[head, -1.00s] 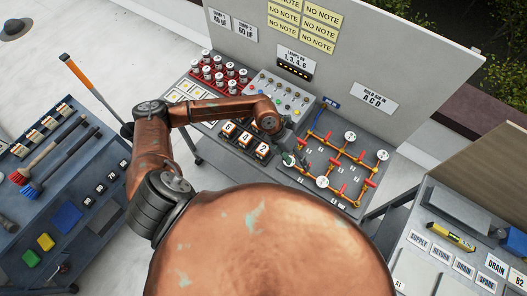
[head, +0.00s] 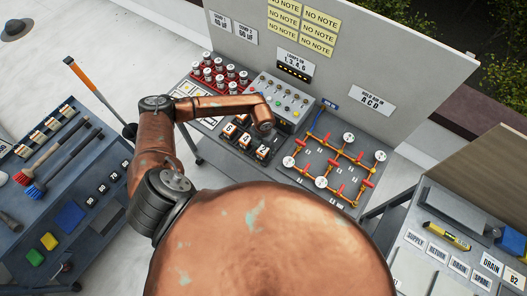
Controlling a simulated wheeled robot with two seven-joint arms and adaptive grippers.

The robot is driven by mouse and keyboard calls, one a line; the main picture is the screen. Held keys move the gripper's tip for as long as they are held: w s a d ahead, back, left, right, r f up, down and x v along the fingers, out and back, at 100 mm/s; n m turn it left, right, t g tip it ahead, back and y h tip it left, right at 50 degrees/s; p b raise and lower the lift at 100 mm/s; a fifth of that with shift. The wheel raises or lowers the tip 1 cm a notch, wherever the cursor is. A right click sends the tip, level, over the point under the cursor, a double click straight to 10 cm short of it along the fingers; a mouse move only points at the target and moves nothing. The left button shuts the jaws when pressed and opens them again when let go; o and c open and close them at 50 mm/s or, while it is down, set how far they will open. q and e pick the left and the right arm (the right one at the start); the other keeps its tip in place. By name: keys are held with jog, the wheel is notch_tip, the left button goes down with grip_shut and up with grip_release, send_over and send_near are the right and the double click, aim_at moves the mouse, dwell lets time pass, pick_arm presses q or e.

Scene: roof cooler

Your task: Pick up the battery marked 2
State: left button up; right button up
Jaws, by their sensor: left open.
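The battery marked 2 (head: 262,152) is an orange-and-white block at the right end of a short row on the middle bench. Blocks marked 6 (head: 229,131) and 4 (head: 244,139) stand to its left in the same dark holder. My left arm reaches in from the left above the bench. My left gripper (head: 268,131) is open and empty, just behind and above the battery marked 2, apart from it as far as I can tell. Its fingers are small and partly hidden by the wrist. My right gripper does not show.
Behind the row are a red rack of capped jars (head: 220,75) and a grey button panel (head: 285,100). An orange pipe board (head: 335,163) with white round tags lies to the right. A tall grey board (head: 345,60) closes the back. Side benches stand left and right.

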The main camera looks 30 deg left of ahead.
pick_arm(q)
jog(key=shift+f, duration=0.1)
jog(key=c, duration=1.5)
grip_shut()
